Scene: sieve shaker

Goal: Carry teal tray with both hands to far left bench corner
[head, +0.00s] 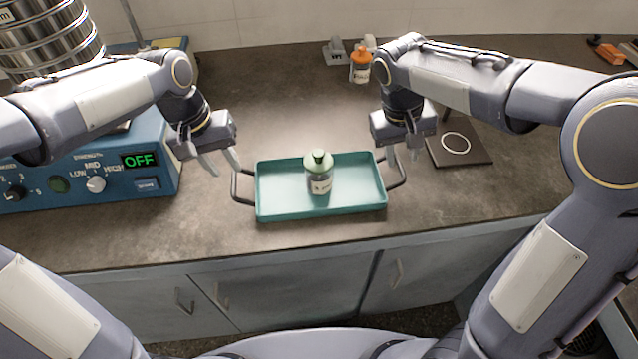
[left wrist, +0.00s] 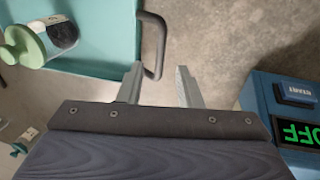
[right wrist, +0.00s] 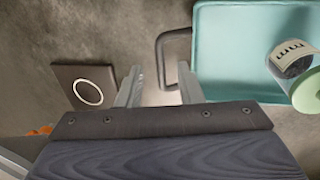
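The teal tray (head: 280,208) lies on the bench near its front edge, with a dark handle at each short end. A bottle (head: 319,178) with a pale green cap stands upright in it. My left gripper (head: 221,166) is open above and beside the left handle (head: 236,186); in the left wrist view that handle (left wrist: 156,45) lies just beyond the fingertips. My right gripper (head: 403,158) is open near the right handle (head: 403,174); in the right wrist view the handle (right wrist: 165,50) lies just past the fingertips. Neither gripper visibly holds anything.
A blue sieve shaker (head: 95,175) with an OFF display and a steel sieve stack (head: 45,35) occupies the left of the bench. A dark square plate with a white ring (head: 470,158) lies right of the tray. An orange-capped bottle (head: 360,65) stands behind.

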